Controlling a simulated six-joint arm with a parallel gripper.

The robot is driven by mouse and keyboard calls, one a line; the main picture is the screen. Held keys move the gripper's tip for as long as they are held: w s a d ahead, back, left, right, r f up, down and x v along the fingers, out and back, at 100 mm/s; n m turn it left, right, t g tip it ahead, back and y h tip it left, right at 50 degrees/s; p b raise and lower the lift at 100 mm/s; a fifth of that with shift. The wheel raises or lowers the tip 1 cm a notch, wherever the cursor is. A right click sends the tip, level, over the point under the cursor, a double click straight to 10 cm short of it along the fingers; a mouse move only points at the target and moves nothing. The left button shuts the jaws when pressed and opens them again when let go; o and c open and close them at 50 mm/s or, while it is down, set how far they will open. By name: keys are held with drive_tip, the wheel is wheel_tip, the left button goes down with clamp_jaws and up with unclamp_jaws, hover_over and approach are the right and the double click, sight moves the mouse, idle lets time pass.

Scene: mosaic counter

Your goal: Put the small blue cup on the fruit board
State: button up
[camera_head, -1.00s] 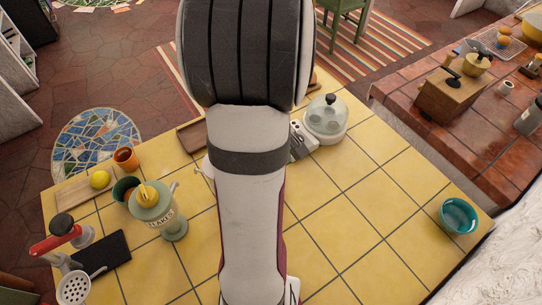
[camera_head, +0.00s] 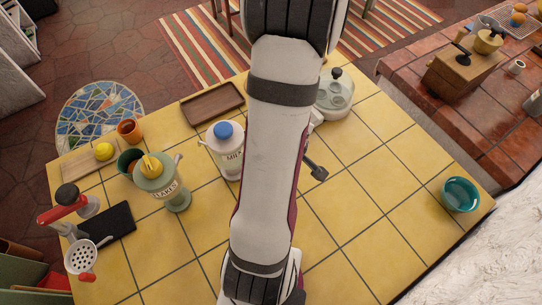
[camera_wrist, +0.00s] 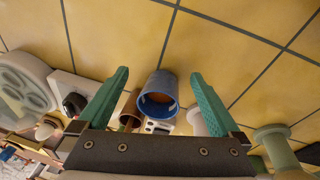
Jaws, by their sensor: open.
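The small blue cup (camera_wrist: 160,92) shows in the wrist view, with its open rim toward the camera. My gripper (camera_wrist: 160,75) is open, with green fingers on the cup's left and right and a gap on both sides. How far the fingertips are from the cup in depth I cannot tell. In the head view my arm covers the middle of the counter, and I cannot see the cup there. The pale wooden fruit board (camera_head: 73,168) lies at the counter's left edge in the head view, with a yellow lemon (camera_head: 104,151) on it.
An orange cup (camera_head: 129,131), a dark green cup (camera_head: 125,163) and a flakes jar (camera_head: 160,181) stand near the board. A milk jar (camera_head: 226,160) and brown tray (camera_head: 190,112) are left of my arm. A teal bowl (camera_head: 460,195) is far right, with bare tiles around it.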

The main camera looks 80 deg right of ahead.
drive_tip(key=shift+w+d+r+m+t+h, duration=0.2)
drive_tip(key=shift+w+r+m+t, duration=0.15)
drive_tip(key=shift+w+m+t, duration=0.2)
drive_tip(key=shift+w+d+r+m+t+h, duration=0.1)
drive_tip(key=shift+w+d+r+m+t, duration=0.1)
drive_tip(key=shift+w+r+m+t, duration=0.35)
drive_tip(key=shift+w+d+f+t, duration=0.1)
drive_tip(key=shift+d+f+t, duration=0.05)
drive_tip(key=shift+f+t, duration=0.15)
drive_tip(key=shift+x, duration=2.3)
drive_tip(key=shift+d+r, duration=0.1)
drive_tip(key=shift+r, duration=0.05)
clamp_jaws()
